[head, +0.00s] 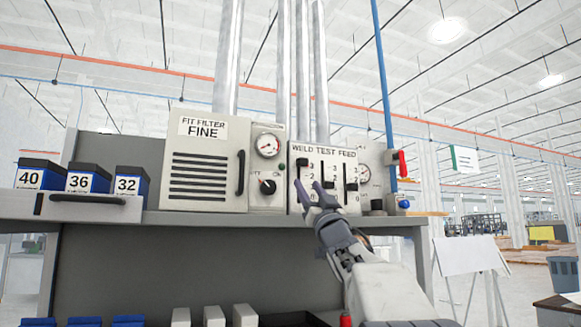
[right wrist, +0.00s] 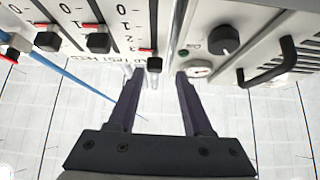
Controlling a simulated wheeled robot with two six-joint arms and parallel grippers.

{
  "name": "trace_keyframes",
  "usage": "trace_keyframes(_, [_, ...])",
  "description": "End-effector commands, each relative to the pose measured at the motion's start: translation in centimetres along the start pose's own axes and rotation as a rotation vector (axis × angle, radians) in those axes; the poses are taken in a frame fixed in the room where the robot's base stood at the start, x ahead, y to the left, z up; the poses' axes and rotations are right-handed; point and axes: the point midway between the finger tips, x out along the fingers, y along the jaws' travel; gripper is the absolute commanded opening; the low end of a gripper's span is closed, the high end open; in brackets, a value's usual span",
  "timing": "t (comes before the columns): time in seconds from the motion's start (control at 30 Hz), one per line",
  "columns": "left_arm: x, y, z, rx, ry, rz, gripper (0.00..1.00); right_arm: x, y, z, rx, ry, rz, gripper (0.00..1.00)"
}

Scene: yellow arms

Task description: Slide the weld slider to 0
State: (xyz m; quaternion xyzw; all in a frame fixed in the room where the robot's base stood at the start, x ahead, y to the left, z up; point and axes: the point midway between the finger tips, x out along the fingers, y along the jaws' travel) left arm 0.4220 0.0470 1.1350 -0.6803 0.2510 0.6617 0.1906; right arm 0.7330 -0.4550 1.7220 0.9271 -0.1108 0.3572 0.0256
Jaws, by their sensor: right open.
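The white panel lettered WELD TEST FEED (head: 338,203) carries three vertical sliders with black knobs. The weld knob (head: 302,162) is the leftmost and stands high, near the 3. In the right wrist view, which shows the panel upside down, the weld knob (right wrist: 155,64) lies at the 3 end of its scale, with 0 at the far end. My right gripper (head: 309,186) is open in front of the panel, below the weld knob in the head view. In the right wrist view its fingertips (right wrist: 159,75) appear either side of that knob; contact cannot be told.
The test knob (head: 328,183) and feed knob (head: 351,187) sit lower, close to the right. A dial box (head: 267,190) and the FIT FILTER box (head: 203,170) stand left. A red-handled valve (head: 402,164) is right. The shelf (head: 200,218) runs below.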

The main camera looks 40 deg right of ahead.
Motion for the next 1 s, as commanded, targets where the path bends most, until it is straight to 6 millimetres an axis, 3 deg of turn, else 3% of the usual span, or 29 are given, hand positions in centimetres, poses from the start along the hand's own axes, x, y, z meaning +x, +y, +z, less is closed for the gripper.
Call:
trace_keyframes(0.03, [-0.2,0.0,0.0,0.000,0.000,0.000,0.50,0.2,0.8,-1.3,-0.019,0.029,-0.007,0.50])
trace_keyframes(0.17, [-0.9,0.1,0.0,0.000,0.000,0.000,0.50,1.0,1.3,-2.4,-0.031,0.055,-0.017,0.50])
trace_keyframes(0.7, [-7.7,0.6,-0.4,0.002,0.000,0.000,0.50,9.4,1.2,-2.9,-0.030,0.051,-0.014,0.50])
trace_keyframes(1.0, [-8.5,0.6,-0.5,0.004,0.000,0.000,0.50,10.6,1.1,-2.7,-0.030,0.053,-0.014,0.50])
